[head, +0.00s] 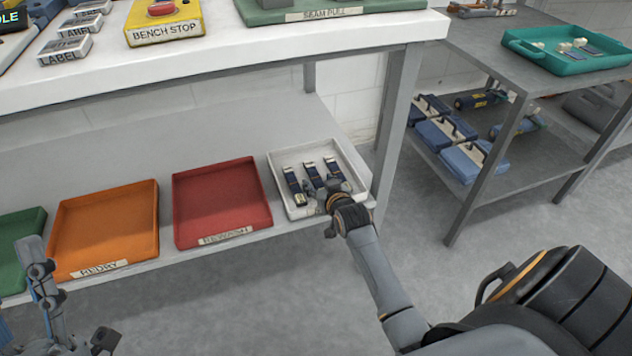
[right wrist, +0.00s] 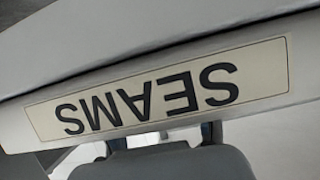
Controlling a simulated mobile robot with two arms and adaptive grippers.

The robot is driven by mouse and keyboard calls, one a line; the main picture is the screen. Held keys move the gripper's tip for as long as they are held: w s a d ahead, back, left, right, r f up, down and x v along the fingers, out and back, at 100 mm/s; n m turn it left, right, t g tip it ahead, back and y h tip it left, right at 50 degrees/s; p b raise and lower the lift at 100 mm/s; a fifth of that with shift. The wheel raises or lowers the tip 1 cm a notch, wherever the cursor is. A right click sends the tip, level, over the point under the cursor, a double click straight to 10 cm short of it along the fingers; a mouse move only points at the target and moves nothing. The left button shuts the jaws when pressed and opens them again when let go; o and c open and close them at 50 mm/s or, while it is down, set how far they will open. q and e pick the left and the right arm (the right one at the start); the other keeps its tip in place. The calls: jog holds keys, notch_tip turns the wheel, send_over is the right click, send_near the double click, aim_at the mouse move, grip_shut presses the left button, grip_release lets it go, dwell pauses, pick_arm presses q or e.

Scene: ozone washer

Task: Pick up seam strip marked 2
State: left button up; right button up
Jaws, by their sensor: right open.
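A white tray (head: 280,158) on the lower shelf holds several dark blue seam strips with pale ends. One lies at the left (head: 295,188), one in the middle (head: 313,175) and one at the right (head: 333,168). Their numbers are too small to read, so I cannot tell which is marked 2. My right gripper (head: 328,200) is open at the tray's front right corner, partly covering the tray. In the right wrist view the tray's label (right wrist: 165,95) reads SEAMS, upside down and very close. My left gripper (head: 72,300) shows only partly at lower left, away from the tray.
Red (head: 215,200), orange (head: 105,230) and green (head: 18,240) trays stand left of the white tray. The white bench top (head: 230,60) overhangs the shelf, with its leg (head: 398,120) behind and right of the tray. A grey side rack (head: 480,190) stands at right.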

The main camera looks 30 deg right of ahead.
jog(key=shift+w, duration=0.1)
grip_shut()
dwell(0.3)
